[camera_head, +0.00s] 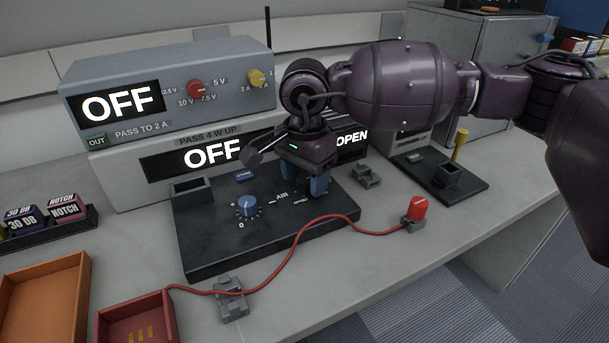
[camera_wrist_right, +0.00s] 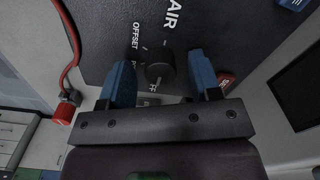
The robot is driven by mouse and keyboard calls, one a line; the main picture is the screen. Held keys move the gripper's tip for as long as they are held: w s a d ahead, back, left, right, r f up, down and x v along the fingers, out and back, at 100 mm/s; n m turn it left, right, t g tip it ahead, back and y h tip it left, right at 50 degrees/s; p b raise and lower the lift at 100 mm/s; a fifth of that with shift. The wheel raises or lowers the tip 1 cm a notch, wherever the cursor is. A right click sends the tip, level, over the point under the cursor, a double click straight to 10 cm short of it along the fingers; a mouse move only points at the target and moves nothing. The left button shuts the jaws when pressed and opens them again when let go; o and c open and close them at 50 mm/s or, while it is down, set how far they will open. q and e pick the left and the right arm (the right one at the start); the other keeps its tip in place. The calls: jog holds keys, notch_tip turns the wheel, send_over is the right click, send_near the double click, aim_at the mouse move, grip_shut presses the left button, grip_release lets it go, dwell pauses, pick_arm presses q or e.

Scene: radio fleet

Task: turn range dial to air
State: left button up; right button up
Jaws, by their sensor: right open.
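The range dial, a round black knob (camera_wrist_right: 160,66), shows in the right wrist view on a dark panel (camera_head: 215,248) with AIR and OFFSET lettering. A pale mark on the knob is at its lower side, towards partly hidden lettering ending in FF; AIR is on the opposite side. My right gripper (camera_head: 305,183) is open with its blue fingers low over the panel. In the wrist view, its fingers (camera_wrist_right: 162,78) are on either side of the knob with gaps. In the head view the gripper hides the knob. My left gripper is not in view.
A blue dial (camera_head: 246,207) stands left of the gripper on the same panel. A red cable (camera_head: 290,250) crosses the panel's front to a red plug (camera_head: 418,208). Grey instruments (camera_head: 215,90) reading OFF stand behind. An orange tray (camera_head: 45,300) is at left.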

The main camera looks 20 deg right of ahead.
jog(key=c, duration=0.9)
